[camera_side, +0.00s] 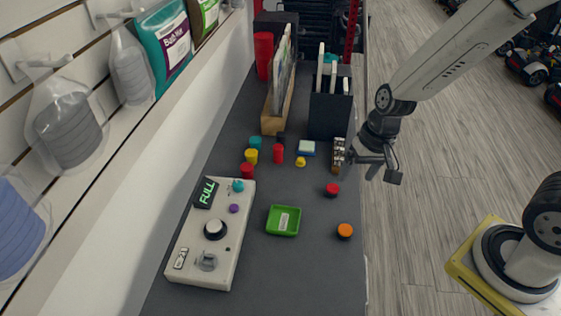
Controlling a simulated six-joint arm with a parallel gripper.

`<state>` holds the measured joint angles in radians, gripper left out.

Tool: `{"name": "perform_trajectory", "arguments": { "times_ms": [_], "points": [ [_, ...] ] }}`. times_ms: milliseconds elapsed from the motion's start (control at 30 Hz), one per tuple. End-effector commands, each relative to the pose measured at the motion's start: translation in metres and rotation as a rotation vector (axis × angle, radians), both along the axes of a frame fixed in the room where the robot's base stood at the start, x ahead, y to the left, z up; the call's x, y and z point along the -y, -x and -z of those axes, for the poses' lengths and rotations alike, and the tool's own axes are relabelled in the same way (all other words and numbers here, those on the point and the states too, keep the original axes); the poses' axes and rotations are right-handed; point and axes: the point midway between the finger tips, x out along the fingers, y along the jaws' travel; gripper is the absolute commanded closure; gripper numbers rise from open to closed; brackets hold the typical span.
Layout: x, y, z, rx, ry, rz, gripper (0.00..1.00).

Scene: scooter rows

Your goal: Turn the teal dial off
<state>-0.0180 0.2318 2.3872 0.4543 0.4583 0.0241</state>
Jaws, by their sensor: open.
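The teal dial (238,186) is a small round knob at the far end of a white control box (206,262) that lies on the dark counter. Its pointer direction is too small to tell. My gripper (360,158) is above the counter's right edge, well to the right of the box and apart from the dial. It is open, and I see nothing held in it.
The box also bears a lit "FULL" display (206,192), a purple button (234,208), a large black-and-white knob (215,229) and a grey knob (206,261). A green tray (284,220), a red button (332,190) and an orange one (345,231) lie between.

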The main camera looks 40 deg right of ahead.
Motion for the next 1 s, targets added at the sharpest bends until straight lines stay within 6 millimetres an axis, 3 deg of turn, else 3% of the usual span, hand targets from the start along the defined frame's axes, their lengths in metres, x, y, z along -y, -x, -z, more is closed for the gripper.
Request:
{"name": "perform_trajectory", "arguments": {
  "times_ms": [600, 1000],
  "points": [
    [-0.077, -0.079, 0.052, -0.250, -0.455, 0.615, 0.16],
    [-0.111, -0.143, 0.091, -0.359, -0.763, 1.006, 0.16]
  ]
}}
